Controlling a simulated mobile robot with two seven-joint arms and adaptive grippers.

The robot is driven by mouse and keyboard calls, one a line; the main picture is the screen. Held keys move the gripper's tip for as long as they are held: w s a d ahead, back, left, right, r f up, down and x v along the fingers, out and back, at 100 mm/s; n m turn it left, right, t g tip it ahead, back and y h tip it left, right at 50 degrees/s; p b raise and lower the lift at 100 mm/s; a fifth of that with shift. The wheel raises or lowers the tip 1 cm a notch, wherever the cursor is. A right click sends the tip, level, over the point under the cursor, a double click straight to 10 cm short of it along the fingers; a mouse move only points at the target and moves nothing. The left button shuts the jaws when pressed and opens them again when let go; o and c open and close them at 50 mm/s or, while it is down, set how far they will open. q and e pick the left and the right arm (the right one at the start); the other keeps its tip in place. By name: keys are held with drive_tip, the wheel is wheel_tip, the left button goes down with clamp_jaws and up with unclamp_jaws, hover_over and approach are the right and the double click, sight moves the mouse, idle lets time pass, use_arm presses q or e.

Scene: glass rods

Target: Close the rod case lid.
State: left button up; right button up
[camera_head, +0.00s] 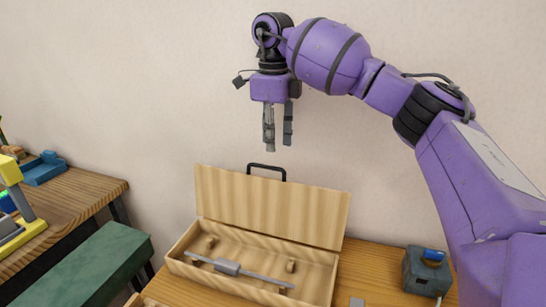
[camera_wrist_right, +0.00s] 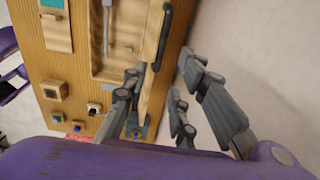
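The wooden rod case (camera_head: 275,247) stands on the table with its lid (camera_head: 270,205) raised, roughly upright, along the back side. A black handle (camera_head: 267,168) is on the lid's top edge. A glass rod (camera_head: 255,275) with a thicker grey middle lies inside the case. My right gripper (camera_head: 277,146) points down above the lid, near the handle, without touching it. In the right wrist view its fingers (camera_wrist_right: 165,65) are apart and empty, with the lid (camera_wrist_right: 150,95) and handle (camera_wrist_right: 163,38) beyond them. My left gripper is not in view.
A grey box with a blue top (camera_head: 427,272) stands right of the case on the wooden table (camera_head: 378,285). A plain wall (camera_head: 110,90) rises behind. At left are a separate wooden bench (camera_head: 85,195) and a green block (camera_head: 90,265). The air above the open case is clear.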

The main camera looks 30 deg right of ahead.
wheel_tip(320, 180, down, 6)
drive_tip(key=shift+a+f+p, duration=0.1)
drive_tip(key=shift+f+p, duration=0.05)
drive_tip(key=shift+p, duration=0.15)
clamp_jaws()
